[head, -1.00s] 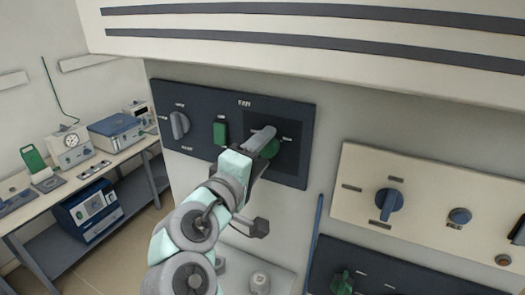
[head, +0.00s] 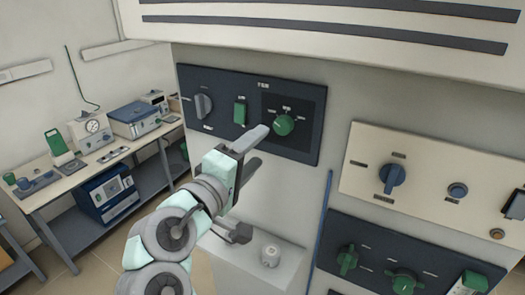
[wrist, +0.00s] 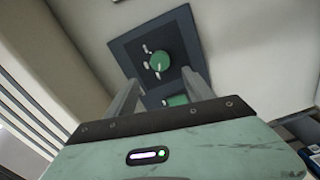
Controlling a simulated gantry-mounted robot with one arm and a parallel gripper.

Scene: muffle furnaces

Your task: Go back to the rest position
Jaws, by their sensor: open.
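My gripper (head: 252,147) is open and empty, in front of the lower edge of the dark control panel (head: 222,132). In the wrist view, its two fingers (wrist: 159,92) stand apart, with nothing between them but the panel further off.
A beige panel (head: 425,180) with a blue knob (head: 392,176) is at the right. Below it is a dark panel (head: 380,262) with green knobs. A blue vertical rod (head: 324,215) stands between. A bench (head: 85,175) with instruments is at the far left.

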